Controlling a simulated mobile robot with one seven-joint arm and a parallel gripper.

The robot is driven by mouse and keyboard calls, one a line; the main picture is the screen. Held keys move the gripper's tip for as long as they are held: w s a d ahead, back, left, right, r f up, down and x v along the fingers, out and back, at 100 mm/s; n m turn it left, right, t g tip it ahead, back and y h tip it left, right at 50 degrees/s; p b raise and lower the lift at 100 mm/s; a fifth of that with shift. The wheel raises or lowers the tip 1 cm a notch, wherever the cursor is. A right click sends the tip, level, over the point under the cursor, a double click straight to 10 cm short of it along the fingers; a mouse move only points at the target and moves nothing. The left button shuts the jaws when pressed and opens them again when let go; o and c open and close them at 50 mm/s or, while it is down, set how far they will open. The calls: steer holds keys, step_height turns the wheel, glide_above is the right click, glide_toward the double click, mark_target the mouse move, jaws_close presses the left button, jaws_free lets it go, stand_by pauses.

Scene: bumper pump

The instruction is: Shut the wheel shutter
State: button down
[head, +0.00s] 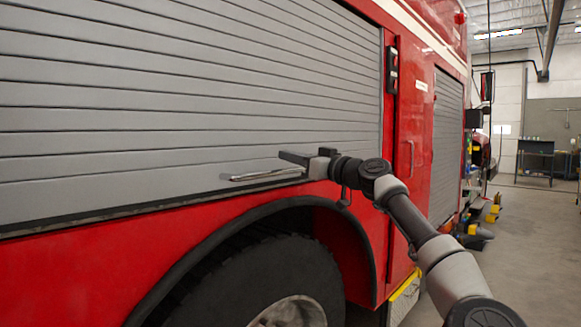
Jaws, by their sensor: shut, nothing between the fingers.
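The wheel shutter (150,120) is a grey slatted roller shutter in the red side of a truck, above the wheel arch. Its slats cover the opening down to a thin dark strip along the lower edge. I cannot tell whether that strip is a gap or a seal. A silver bar handle (262,175) sits low on the shutter. My gripper (284,157) is shut and empty, pointing left, just above the right end of the handle. I cannot tell whether it touches the handle or the slats.
A large black tyre (250,285) sits under the dark wheel arch below. A second grey shutter (446,140) and a red panel with a grab handle (410,160) are to the right. A yellow-edged step (405,290) juts out low. Clear floor lies at the right.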

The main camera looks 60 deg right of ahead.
steer(key=r+v, duration=0.1)
steer(key=v, duration=0.8)
steer(key=shift+s, duration=0.45)
steer(key=shift+a+r, duration=0.15)
steer(key=shift+r, duration=0.05)
